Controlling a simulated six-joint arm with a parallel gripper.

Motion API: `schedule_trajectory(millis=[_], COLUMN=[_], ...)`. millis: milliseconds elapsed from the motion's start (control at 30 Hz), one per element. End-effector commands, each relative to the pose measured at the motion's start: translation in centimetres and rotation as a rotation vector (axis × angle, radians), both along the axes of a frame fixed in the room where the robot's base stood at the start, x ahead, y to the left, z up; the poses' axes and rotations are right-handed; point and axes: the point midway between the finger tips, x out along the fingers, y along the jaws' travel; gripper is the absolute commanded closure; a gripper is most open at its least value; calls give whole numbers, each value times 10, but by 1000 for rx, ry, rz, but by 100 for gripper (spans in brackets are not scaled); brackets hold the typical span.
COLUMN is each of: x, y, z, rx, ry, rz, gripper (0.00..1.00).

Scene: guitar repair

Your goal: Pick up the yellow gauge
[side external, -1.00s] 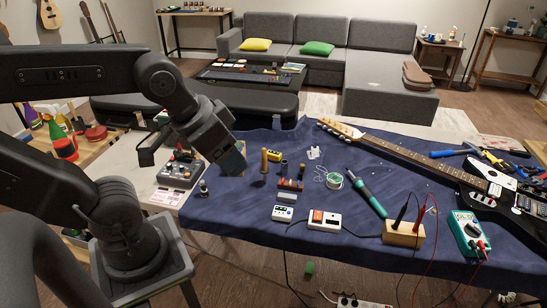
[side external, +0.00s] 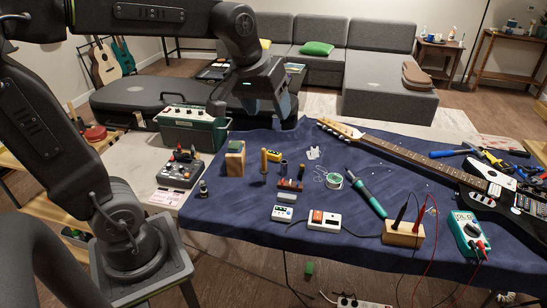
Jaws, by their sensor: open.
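A small yellow gauge (side external: 274,156) with a dark face lies on the blue cloth (side external: 330,235), left of the middle of the table. An upright wooden-handled tool (side external: 264,162) stands just in front of it and to its left. My gripper (side external: 266,112) hangs in the air above and behind the gauge, pointing down. Its jaws are open and look empty. It is clear of the gauge and of the cloth.
A wooden block with a green top (side external: 235,158) stands left of the gauge. A dark cylinder (side external: 283,167) and a rack of small parts (side external: 290,184) are close on its right. A green amplifier (side external: 190,128) stands farther left. An electric guitar (side external: 420,160) lies at the right.

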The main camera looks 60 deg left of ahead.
Motion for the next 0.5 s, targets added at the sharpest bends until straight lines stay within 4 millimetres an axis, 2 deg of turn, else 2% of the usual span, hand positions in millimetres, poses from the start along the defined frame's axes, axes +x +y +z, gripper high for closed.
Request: schedule_trajectory(millis=[33, 100, 267, 367, 500], x=[22, 50, 109, 141, 178], y=[13, 31, 78, 112, 162], z=[-1, -3, -21, -41, -79], rx=[-24, -58, -130, -171, -223], ry=[24, 45, 93, 121, 157], rz=[82, 199, 470, 642, 882], gripper=[38, 38, 38, 38, 38])
